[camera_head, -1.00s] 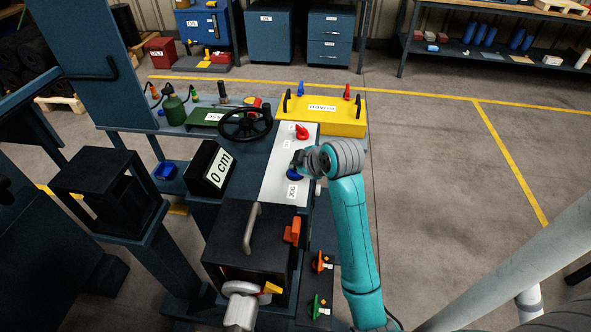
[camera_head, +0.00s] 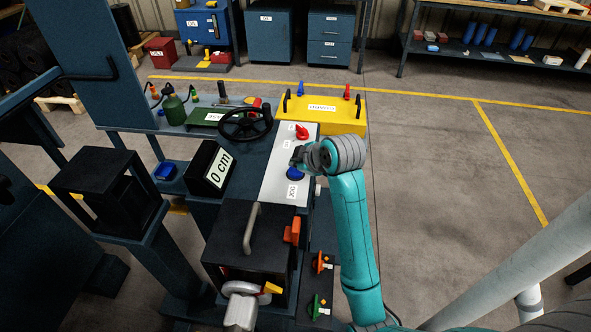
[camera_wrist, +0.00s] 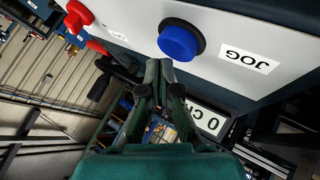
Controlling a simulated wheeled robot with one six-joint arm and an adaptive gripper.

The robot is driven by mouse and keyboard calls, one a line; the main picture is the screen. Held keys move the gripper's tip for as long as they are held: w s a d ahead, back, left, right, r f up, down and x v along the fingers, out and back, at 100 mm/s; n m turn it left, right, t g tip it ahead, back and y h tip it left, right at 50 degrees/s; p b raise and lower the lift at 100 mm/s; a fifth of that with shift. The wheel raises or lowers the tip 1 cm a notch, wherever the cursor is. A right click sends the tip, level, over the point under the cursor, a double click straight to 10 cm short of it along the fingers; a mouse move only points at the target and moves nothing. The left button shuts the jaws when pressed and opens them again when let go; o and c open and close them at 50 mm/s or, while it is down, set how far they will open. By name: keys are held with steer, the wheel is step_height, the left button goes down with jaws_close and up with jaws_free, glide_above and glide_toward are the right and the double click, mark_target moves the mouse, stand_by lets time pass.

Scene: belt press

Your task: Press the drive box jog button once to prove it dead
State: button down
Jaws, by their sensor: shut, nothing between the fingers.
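The blue jog button (camera_head: 295,173) sits on the light grey top of the drive box (camera_head: 272,184), beside a label reading JOG. In the wrist view the round blue jog button (camera_wrist: 180,41) stands out from the panel, with the JOG label (camera_wrist: 247,60) to its right. My gripper (camera_wrist: 158,66) is shut and empty. Its fingertips appear just beside and below the button in the wrist view, and I cannot tell whether they touch it. In the head view my gripper (camera_head: 297,158) is over the box, slightly above the button in the picture, and partly hidden by my wrist.
A red knob (camera_head: 302,132) sits farther back on the same panel. A black handwheel (camera_head: 245,123) and a 0 cm display (camera_head: 219,169) stand to the left. A yellow cover (camera_head: 322,115) with handles lies behind. Open floor lies to the right.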

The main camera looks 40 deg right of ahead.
mark_target(297, 172)
steer(key=shift+r, duration=0.2)
steer(key=shift+r, duration=2.45)
